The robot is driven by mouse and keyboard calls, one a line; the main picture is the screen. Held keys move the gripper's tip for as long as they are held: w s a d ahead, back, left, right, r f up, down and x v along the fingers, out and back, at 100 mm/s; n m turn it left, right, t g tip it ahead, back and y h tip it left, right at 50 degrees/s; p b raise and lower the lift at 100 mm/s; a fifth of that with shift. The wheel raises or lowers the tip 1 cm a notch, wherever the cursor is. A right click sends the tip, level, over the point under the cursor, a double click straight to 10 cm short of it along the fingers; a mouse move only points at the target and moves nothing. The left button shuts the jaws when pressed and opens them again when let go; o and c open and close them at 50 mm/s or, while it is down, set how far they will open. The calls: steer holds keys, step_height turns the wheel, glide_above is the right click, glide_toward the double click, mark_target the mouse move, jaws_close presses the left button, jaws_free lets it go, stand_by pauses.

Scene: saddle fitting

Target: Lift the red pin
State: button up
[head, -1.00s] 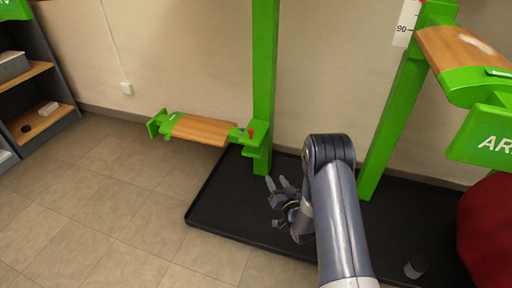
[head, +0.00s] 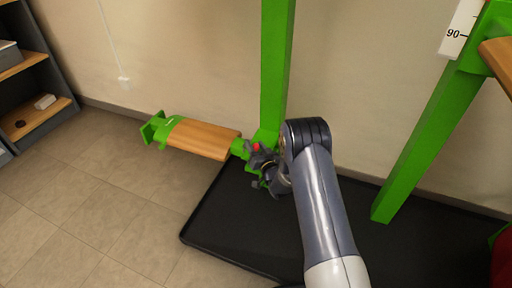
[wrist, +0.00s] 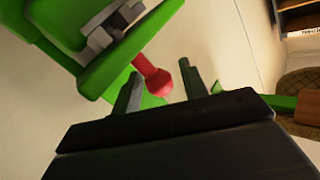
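The red pin (head: 257,147) sits at the green bracket at the foot of the left green post, at the right end of the wooden saddle (head: 203,139). In the wrist view its red knob (wrist: 156,80) stands out from the green bracket (wrist: 125,50). My gripper (head: 261,163) is right at the pin and partly covers the bracket in the head view. In the wrist view its two fingers (wrist: 158,70) are apart, with the knob showing between them. I cannot tell whether either finger touches it.
The left green post (head: 276,70) rises just behind my gripper. A second green post (head: 425,140) stands to the right. A black mat (head: 235,235) with a raised edge lies below. Shelves (head: 40,105) stand far left; the tiled floor between is clear.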

jaws_close()
stand_by(0.3)
steer(key=shift+r, duration=1.1)
steer(key=shift+o, duration=0.4)
jaws_free()
steer(key=p+v, duration=0.2)
steer(key=v, duration=0.8)
steer(key=shift+s+d, duration=0.15)
steer(key=shift+s, duration=0.25)
